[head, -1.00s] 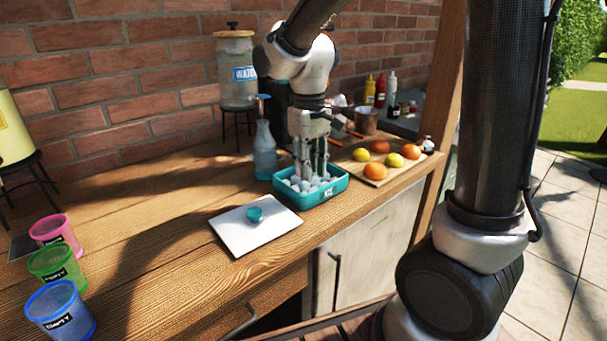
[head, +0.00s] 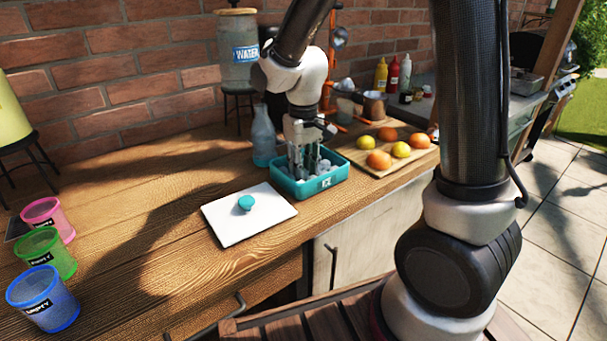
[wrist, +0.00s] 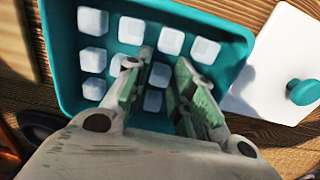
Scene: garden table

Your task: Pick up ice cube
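Pale ice cubes lie spread in a teal tray (head: 334,181) on the wooden table; the tray fills much of the wrist view (wrist: 58,55). My gripper (head: 307,168) points down into the tray. In the wrist view my gripper (wrist: 161,66) is open, its two fingers apart. One ice cube (wrist: 160,74) lies between the fingers, with another cube (wrist: 152,101) nearer the palm. Other cubes, such as one ice cube (wrist: 204,50) to the right, lie outside the fingers. I cannot tell whether the fingers touch a cube.
A white lid (head: 270,215) with a teal knob lies left of the tray. A blue bottle (head: 263,140) stands close behind it. A board (head: 375,170) with fruit is to the right. Pink, green and blue cups (head: 45,300) stand far left, with bare wood between.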

